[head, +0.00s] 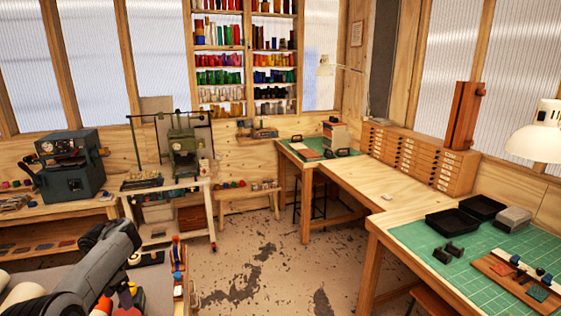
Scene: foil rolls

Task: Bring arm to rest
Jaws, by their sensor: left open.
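My left arm comes in at the lower left as a thick grey link with dark parts. My left gripper (118,291) is low in the head view, partly hidden by that link, and its jaws are open. A red and an orange piece show close by it; I cannot tell whether they touch it. My right gripper is not in view.
A pale bench surface (153,285) with rolls lies under my left arm. A green press (183,150) and a dark machine (68,165) stand behind. A wooden table with a green mat (418,238) and black trays (452,223) is at right. The floor (250,262) between is clear.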

